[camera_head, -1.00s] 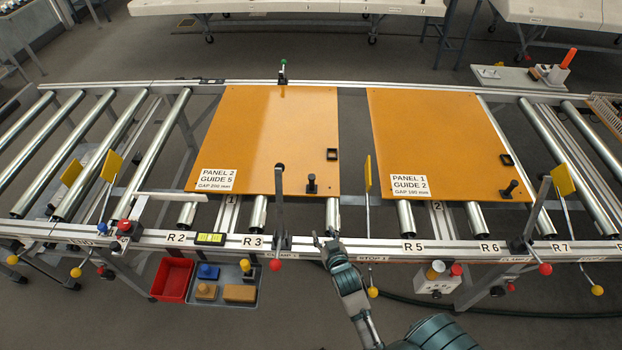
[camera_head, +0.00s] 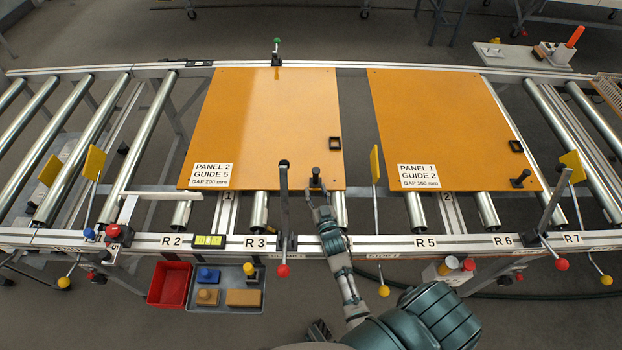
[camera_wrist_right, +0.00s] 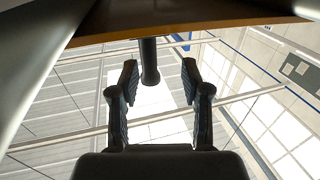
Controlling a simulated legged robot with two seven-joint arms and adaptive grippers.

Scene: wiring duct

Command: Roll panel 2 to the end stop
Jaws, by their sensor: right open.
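Panel 2 (camera_head: 262,125), an orange board labelled "PANEL 2 GUIDE 5", lies flat on the rollers in the head view. A black upright knob (camera_head: 315,178) stands near its front right corner. My right gripper (camera_head: 318,198) is at the panel's front edge, just in front of this knob. In the right wrist view its open fingers (camera_wrist_right: 158,85) stand either side of the black knob post (camera_wrist_right: 149,62), with clear gaps. A yellow paddle (camera_head: 375,163) on a rod stands between panel 2 and panel 1, apart from panel 2. My left gripper is not in view.
Panel 1 (camera_head: 450,130) lies to the right across a gap. A dark upright lever (camera_head: 284,200) with a red ball stands at the front rail, left of my right gripper. A red bin (camera_head: 170,284) and a grey tray (camera_head: 232,303) are below the rail. Rollers at left are bare.

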